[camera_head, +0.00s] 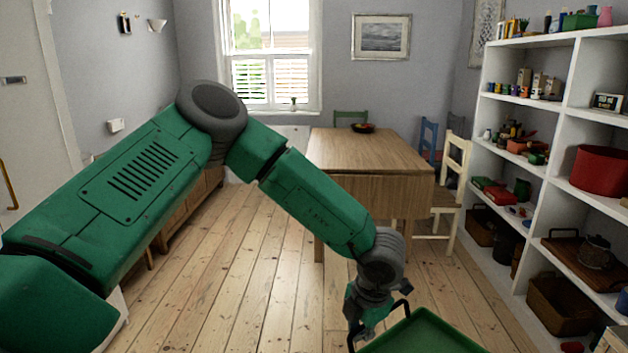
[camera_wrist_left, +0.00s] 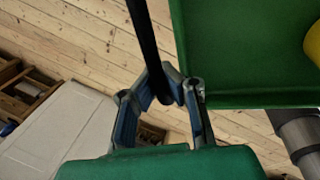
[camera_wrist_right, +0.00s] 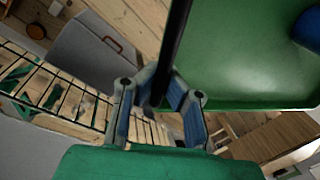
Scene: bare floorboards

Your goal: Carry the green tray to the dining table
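The green tray (camera_head: 425,335) shows at the bottom of the head view, cut off by the frame edge. It has dark handles. My left gripper (camera_wrist_left: 177,90) is shut on a black handle at the tray's side; in the head view it is at the tray's left edge (camera_head: 368,312). My right gripper (camera_wrist_right: 165,88) is shut on the other black handle and is out of the head view. A yellow item (camera_wrist_left: 314,42) and a blue item (camera_wrist_right: 309,30) show partly inside the tray. The wooden dining table (camera_head: 365,152) stands ahead, apart from the tray.
A dark bowl (camera_head: 363,128) sits at the table's far end. A cream chair (camera_head: 452,185), a blue chair (camera_head: 429,140) and a green chair (camera_head: 350,117) stand around it. A loaded white shelf (camera_head: 545,130) lines the right. The floorboards (camera_head: 255,260) before the table are clear.

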